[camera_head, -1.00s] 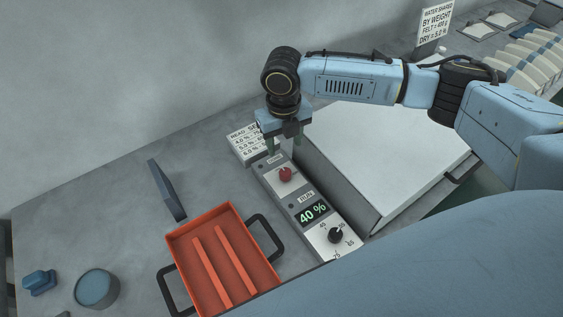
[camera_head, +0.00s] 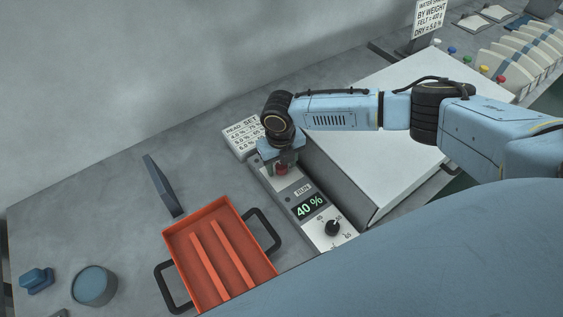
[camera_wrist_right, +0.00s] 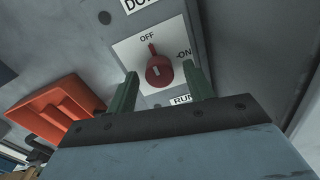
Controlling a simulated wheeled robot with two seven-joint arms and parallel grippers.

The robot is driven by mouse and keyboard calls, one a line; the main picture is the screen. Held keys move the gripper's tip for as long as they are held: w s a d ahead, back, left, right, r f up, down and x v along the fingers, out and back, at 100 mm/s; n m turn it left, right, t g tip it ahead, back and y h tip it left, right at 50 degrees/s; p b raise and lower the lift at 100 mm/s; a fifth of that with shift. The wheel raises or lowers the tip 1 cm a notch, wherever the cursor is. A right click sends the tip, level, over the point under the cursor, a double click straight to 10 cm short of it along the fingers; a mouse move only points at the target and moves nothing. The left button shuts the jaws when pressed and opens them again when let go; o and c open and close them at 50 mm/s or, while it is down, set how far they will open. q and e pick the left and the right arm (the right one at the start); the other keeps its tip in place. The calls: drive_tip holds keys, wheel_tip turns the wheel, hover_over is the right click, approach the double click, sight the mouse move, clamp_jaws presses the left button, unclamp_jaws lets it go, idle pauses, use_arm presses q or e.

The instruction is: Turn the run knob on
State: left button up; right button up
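The red run knob (camera_head: 282,169) sits on a white plate on the narrow grey control panel. In the right wrist view the knob (camera_wrist_right: 159,71) has its pointer towards the OFF mark, with the ON mark to its right. My right gripper (camera_head: 280,171) is over the knob, and it also shows in the right wrist view (camera_wrist_right: 161,84). Its two green fingers are apart, one on each side of the knob, with gaps visible between them and it. The RUN label (camera_head: 302,190) is partly hidden by the gripper in the wrist view. My left gripper is not in view.
On the same panel are a 40 % display (camera_head: 309,206) and a black dial (camera_head: 332,228). A large white-topped box (camera_head: 375,125) stands close on the right. An orange tray (camera_head: 203,291) with black handles lies left of the panel. A sign card (camera_head: 240,137) stands behind.

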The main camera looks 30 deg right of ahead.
drive_tip(key=c, duration=1)
drive_tip(key=shift+o, duration=0.2)
drive_tip(key=m+p, duration=0.3)
drive_tip(key=m, duration=0.1)
drive_tip(key=shift+r, duration=0.15)
drive_tip(key=m+p, duration=0.2)
drive_tip(key=m, duration=0.2)
drive_tip(key=shift+m+p, duration=0.3)
drive_tip(key=m+p, duration=0.2)
drive_tip(key=m, duration=0.3)
drive_tip(key=shift+w, duration=0.15)
drive_tip(key=shift+m+p, duration=0.95)
drive_tip(key=shift+m, duration=1.15)
drive_tip(key=shift+w, duration=0.1)
